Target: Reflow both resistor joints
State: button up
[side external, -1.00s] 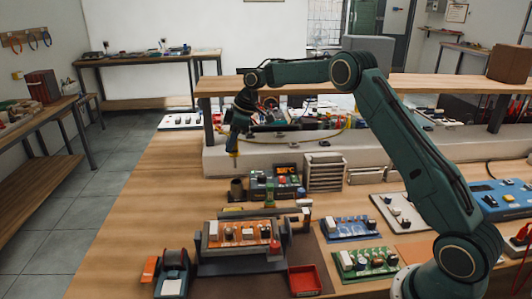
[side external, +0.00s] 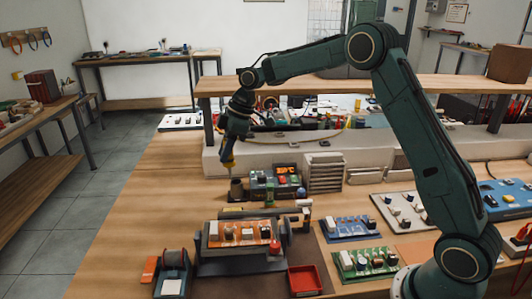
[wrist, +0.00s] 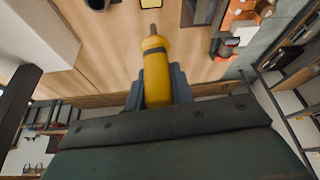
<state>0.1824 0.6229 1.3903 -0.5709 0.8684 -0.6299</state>
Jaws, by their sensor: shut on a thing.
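My gripper (side external: 230,146) is shut on a yellow-handled soldering iron (side external: 228,162), whose tip points down just above the dark cup-like holder (side external: 237,188). In the wrist view the iron's yellow handle (wrist: 156,76) sits between my fingers, with its metal tip ahead. The orange circuit board (side external: 240,232) lies in a dark board holder (side external: 238,266) nearer the camera, well apart from the iron. Small parts stand on the board, but its resistor joints are too small to make out. Orange also shows at the top right of the wrist view.
A control box with a lit orange display (side external: 276,183) stands right of the cup. A red tray (side external: 304,280), a blue board (side external: 350,228) and a green board (side external: 365,263) lie to the right. A raised wooden shelf (side external: 300,86) spans the back. Bare bench lies at left.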

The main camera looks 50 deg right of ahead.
jog(key=s+a+r+n+g, duration=0.1)
jog(key=s+a+n, duration=0.1)
jog(key=s+a, duration=0.7)
jog(key=s, duration=0.4)
jog(key=shift+n, duration=0.4)
jog(key=shift+f, duration=2.25)
jog(key=shift+f, duration=0.4)
dwell(2.2)
jog(key=shift+r, duration=0.1)
jog(key=shift+r, duration=2.2)
jog(key=shift+f, duration=0.1)
